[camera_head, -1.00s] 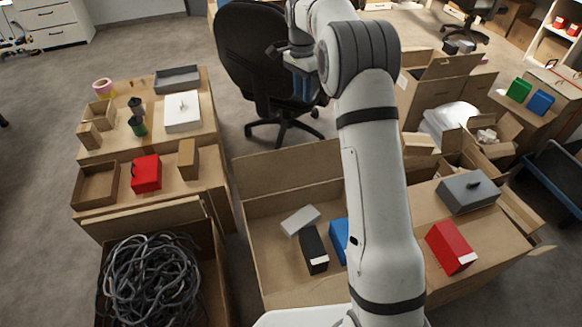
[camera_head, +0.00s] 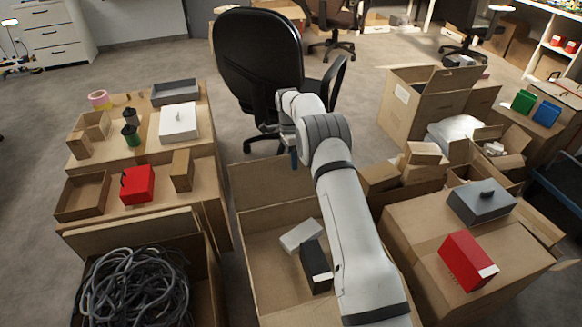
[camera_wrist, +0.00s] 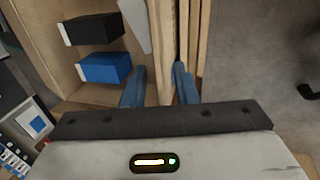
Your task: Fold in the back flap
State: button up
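The open carton (camera_head: 248,265) stands at the bottom centre of the head view. Its back flap (camera_head: 262,185) stands up along the far side. My gripper (camera_head: 295,158) is at the top edge of this flap, partly hidden by my arm. In the wrist view, my blue fingers (camera_wrist: 158,84) are apart, one on each side of a cardboard panel, with gaps visible beside it. Inside the carton lie a black box (camera_head: 316,266), a light grey box (camera_head: 300,235) and a blue box (camera_wrist: 104,68). My arm covers the carton's right part.
A black office chair (camera_head: 258,60) stands just behind the flap. Closed cartons bearing small items flank both sides, with a red box (camera_head: 468,260) and a grey box (camera_head: 482,203) on the right one. A carton of cables (camera_head: 135,285) is at lower left.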

jog(key=shift+x, duration=0.85)
jog(key=shift+c, duration=0.5)
grip_shut()
jog(key=shift+s+a, duration=0.1)
jog(key=shift+a, duration=0.5)
jog(key=shift+d, duration=0.3)
jog(key=shift+s+d, duration=0.1)
jog(key=shift+s, duration=0.05)
